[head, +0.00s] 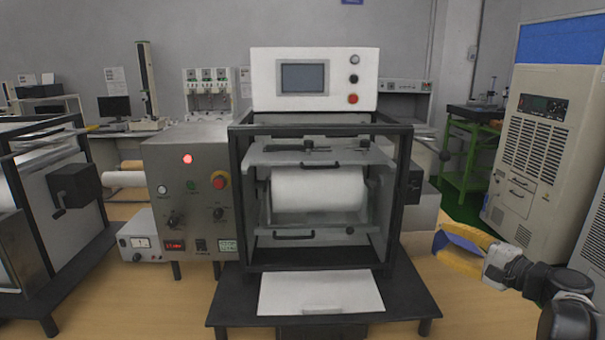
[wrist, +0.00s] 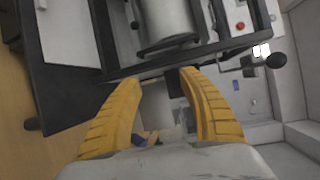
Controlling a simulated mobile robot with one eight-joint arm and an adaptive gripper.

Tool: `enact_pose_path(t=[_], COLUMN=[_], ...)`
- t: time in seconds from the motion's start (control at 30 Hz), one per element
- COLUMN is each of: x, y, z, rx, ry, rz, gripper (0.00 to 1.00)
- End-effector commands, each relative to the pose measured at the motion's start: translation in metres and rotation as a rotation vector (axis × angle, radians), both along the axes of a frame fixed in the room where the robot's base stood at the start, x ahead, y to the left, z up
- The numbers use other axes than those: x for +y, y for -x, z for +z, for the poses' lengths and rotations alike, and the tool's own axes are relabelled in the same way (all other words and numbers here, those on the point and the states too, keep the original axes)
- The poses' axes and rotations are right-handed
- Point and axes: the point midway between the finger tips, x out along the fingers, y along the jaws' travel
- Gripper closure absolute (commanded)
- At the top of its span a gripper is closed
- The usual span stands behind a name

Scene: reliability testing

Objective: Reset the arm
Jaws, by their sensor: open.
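My gripper (head: 456,250) is at the lower right of the head view, with yellow fingers, to the right of the test machine (head: 314,82) and apart from it. In the wrist view my gripper (wrist: 162,92) shows two yellow fingers spread apart with nothing between them. The machine has a black frame and a white roll (head: 317,188) inside. The machine's frame and roll also show tilted at the top of the wrist view.
A grey control box (head: 190,187) with a lit red lamp stands left of the machine. A white panel (head: 320,293) lies on the machine's black base. A tall beige cabinet (head: 545,130) stands at the right. A green-framed table (head: 470,150) is behind.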

Motion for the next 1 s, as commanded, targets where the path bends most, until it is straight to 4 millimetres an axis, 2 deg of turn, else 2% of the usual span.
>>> enact_pose_path(t=[0.03,0.17,0.27,0.3,0.4,0.5,0.6,0.73,0.83,1.0], x=[0.018,0.063,0.104,0.120,0.150,0.168,0.173,0.169,0.163,0.157], y=[0.005,0.024,0.053,0.069,0.112,0.158,0.201,0.244,0.263,0.276], z=[0.001,-0.003,-0.010,-0.014,-0.026,-0.039,-0.051,-0.063,-0.069,-0.072], rx=[0.023,0.094,0.156,0.178,0.226,0.255,0.265,0.257,0.246,0.236], ry=[0.044,0.197,0.367,0.447,0.655,0.870,1.084,1.320,1.446,1.544], rz=[0.020,0.077,0.139,0.168,0.240,0.312,0.377,0.443,0.474,0.494], gripper=[0.51,0.51,0.51,0.51,0.51,0.51,0.51,0.51,0.51,0.51])
